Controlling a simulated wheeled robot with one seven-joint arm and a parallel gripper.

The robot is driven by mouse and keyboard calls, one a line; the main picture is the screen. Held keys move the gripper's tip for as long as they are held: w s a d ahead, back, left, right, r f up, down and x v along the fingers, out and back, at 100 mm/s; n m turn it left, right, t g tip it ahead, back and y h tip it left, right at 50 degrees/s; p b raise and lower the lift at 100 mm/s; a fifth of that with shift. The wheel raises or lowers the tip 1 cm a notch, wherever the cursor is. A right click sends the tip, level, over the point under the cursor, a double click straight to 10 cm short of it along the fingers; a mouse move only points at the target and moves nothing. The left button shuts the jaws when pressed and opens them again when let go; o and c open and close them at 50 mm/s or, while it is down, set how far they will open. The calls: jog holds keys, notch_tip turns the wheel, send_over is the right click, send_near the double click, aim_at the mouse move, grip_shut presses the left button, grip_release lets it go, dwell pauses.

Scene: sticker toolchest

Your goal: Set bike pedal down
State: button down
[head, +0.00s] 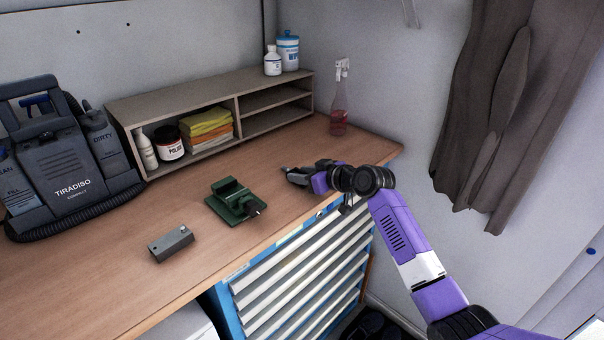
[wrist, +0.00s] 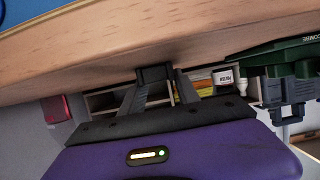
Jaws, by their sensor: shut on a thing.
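My gripper (head: 297,176) is over the right part of the wooden workbench, near its front edge. It is shut on a small dark block, seemingly the bike pedal (wrist: 155,74), which shows between the fingertips in the wrist view. In the head view the fingers and the dark thing blend, so its outline is unclear. The wrist view looks turned over, with the bench top (wrist: 90,50) along its upper part. I cannot tell whether the pedal touches the bench.
A green vise (head: 235,203) stands left of my gripper, and a grey metal block (head: 171,243) lies further left. A shelf unit (head: 190,95), a spray bottle (head: 339,105) and a grey machine (head: 68,160) stand behind. Bare bench lies between the gripper and shelf.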

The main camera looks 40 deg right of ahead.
jog(key=c, duration=0.9)
grip_release()
jog(key=shift+s, duration=0.1)
jog(key=b+v, duration=0.2)
jog(key=v, duration=1)
jog(key=shift+r, duration=0.1)
